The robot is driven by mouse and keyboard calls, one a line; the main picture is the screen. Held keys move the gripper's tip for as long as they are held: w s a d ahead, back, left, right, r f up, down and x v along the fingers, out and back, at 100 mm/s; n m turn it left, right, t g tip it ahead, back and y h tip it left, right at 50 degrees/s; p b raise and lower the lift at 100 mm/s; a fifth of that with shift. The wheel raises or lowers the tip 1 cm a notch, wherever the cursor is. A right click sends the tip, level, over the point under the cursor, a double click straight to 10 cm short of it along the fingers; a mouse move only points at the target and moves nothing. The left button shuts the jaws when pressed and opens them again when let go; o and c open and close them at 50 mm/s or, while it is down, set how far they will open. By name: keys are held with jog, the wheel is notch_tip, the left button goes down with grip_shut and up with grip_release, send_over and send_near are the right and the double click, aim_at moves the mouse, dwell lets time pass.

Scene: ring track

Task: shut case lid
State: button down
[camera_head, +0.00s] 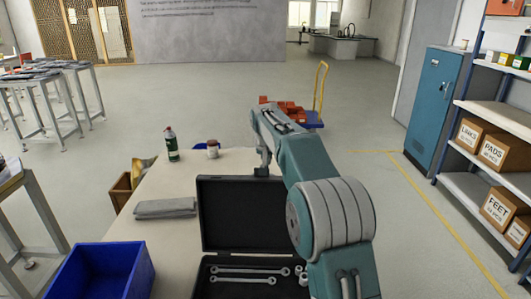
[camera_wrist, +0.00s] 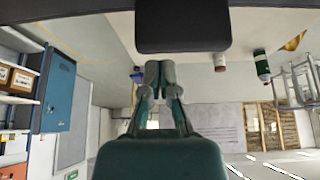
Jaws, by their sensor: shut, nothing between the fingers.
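The black case (camera_head: 202,270) lies on the table with its lid (camera_head: 243,215) standing open, roughly upright, at the far side. In the wrist view, which is upside down, the dark lid (camera_wrist: 182,30) shows at the top. My gripper (camera_head: 262,171) points down at the lid's top edge, right of its middle. In the wrist view my gripper (camera_wrist: 160,64) has its grey fingers together and empty, close to the lid's edge. I cannot tell whether they touch it. Two wrenches (camera_head: 245,275) lie in the case. My arm hides part of the case's right side.
A blue bin (camera_head: 100,268) stands at the table's front left. A folded grey cloth (camera_head: 165,208), a green bottle (camera_head: 171,145) and a small can (camera_head: 213,149) are left of and behind the lid. A trolley (camera_head: 318,110) stands on the floor beyond.

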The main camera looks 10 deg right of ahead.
jog(key=s, duration=0.2)
jog(key=s+a+r, duration=0.1)
jog(key=shift+s, duration=0.4)
jog(key=shift+s, duration=0.1)
